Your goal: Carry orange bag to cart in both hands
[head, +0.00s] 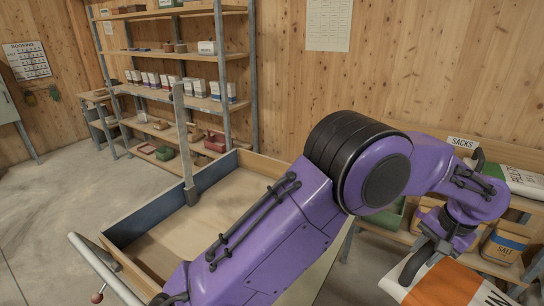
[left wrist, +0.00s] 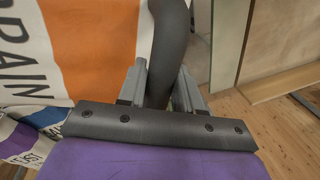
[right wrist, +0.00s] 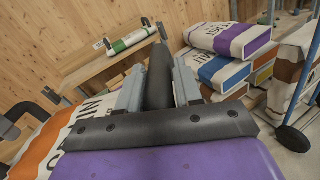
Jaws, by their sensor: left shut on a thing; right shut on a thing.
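The orange bag (head: 450,285), white with an orange band and black lettering, shows partly at the lower right of the head view. It fills the upper left of the left wrist view (left wrist: 90,50) and shows at the lower left of the right wrist view (right wrist: 45,140). My left gripper (head: 430,246) is shut on a dark grey handle at the bag's edge; its fingers also show in the left wrist view (left wrist: 160,92). My right gripper (right wrist: 158,88) is shut on a similar dark handle and is outside the head view. The cart (head: 190,235) is an open wooden tray with a metal push bar.
Several stacked sacks (right wrist: 225,50) stand beyond my right gripper. Shelving (head: 180,88) is behind the cart. Floor at left is clear.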

